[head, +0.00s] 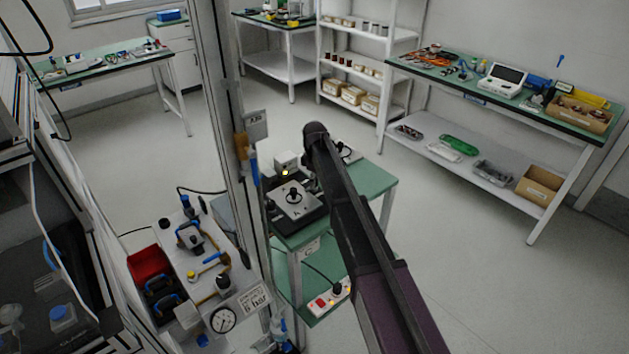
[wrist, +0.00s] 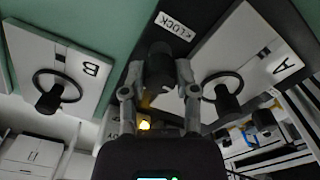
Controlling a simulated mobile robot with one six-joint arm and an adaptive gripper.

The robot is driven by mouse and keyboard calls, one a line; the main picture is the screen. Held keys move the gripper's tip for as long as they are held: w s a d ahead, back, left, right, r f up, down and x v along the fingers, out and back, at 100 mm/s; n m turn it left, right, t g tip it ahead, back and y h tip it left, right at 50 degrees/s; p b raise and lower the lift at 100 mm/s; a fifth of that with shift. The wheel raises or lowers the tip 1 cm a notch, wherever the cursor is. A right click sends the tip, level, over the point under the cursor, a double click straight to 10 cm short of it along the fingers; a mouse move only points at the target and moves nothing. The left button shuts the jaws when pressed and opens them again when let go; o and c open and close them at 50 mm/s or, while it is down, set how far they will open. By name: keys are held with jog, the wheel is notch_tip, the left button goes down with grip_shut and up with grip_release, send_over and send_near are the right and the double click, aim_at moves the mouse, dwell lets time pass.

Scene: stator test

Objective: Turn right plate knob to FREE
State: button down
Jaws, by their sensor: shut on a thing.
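My gripper (wrist: 158,82) is shut on a dark, upright knob (wrist: 160,62) in the wrist view. The knob stands on a black base between two pale plates, marked A (wrist: 260,45) and B (wrist: 45,60). A small white label (wrist: 173,26) reading LOCK lies just beyond the knob. No FREE label shows, and the knob's pointer cannot be made out. Each plate carries a dark ring-and-post fitting. In the head view my arm covers the gripper and the held knob; one plate with a black post (head: 294,197) shows left of the arm.
The fixture stands on a green-topped table (head: 375,183). A lit yellow lamp (wrist: 144,124) is close to the gripper. A grey upright post (head: 228,130) stands left of the table. A gauge panel (head: 222,319) is at lower left. Floor to the right is clear.

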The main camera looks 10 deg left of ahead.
jog(key=shift+m, duration=0.4)
jog(key=m, duration=0.7)
jog(key=shift+s+m, duration=0.1)
jog(key=shift+m, duration=0.3)
jog(key=m, duration=0.4)
jog(key=shift+m, duration=2.5)
jog(key=shift+c, duration=1.9)
grip_release()
